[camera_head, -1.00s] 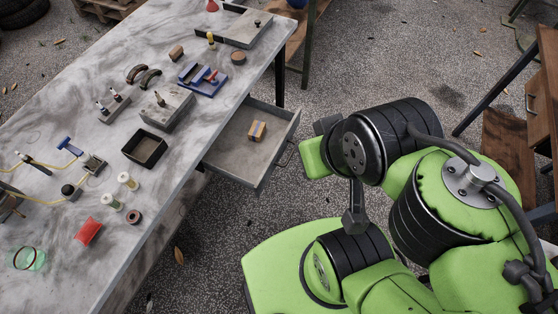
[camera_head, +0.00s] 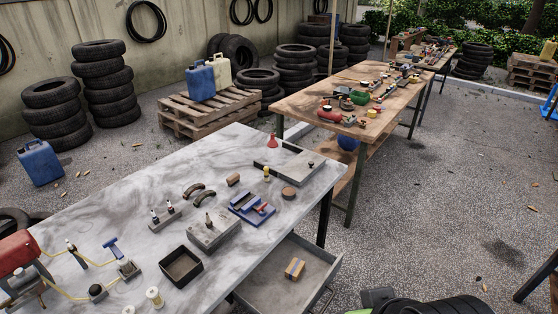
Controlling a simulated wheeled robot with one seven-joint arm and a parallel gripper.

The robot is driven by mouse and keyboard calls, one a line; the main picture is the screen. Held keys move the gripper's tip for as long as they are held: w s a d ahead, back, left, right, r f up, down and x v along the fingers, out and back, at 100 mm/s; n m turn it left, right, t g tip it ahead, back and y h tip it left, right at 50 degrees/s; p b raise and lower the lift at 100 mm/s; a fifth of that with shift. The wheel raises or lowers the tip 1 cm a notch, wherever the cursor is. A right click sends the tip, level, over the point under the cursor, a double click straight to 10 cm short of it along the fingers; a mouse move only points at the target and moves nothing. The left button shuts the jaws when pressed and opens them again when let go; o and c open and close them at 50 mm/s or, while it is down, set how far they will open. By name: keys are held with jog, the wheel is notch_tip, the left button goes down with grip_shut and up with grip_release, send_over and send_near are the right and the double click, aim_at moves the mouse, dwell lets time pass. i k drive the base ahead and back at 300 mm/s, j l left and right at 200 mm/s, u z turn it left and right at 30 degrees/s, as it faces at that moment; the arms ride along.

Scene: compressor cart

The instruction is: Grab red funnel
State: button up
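A small red funnel (camera_head: 273,141) stands on the far end of the grey marbled table (camera_head: 140,205), with its wide end down and its spout up. It is just behind a flat grey metal block (camera_head: 290,163). Part of my green and black arm shows at the bottom right edge, well away from the funnel. My gripper is not in view.
An open drawer (camera_head: 262,280) juts out from the table's right side, with a small block in it. A black square tray (camera_head: 181,267) and a blue vise (camera_head: 251,209) stand nearer. A wooden table (camera_head: 300,100) is behind. Floor on the right is clear.

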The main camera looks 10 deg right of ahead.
aim_at(272, 143)
jog(key=i+l+u, duration=0.7)
jog(key=l+u, duration=0.25)
jog(key=i+l+u, duration=0.2)
jog(key=l+u, duration=0.25)
jog(key=l, duration=0.25)
jog(key=l+u, duration=0.5)
jog(key=l, duration=0.2)
jog(key=l+u, duration=0.45)
jog(key=l, duration=0.3)
jog(key=k+l+u, duration=0.15)
jog(key=l+u, duration=0.35)
jog(key=l, duration=0.2)
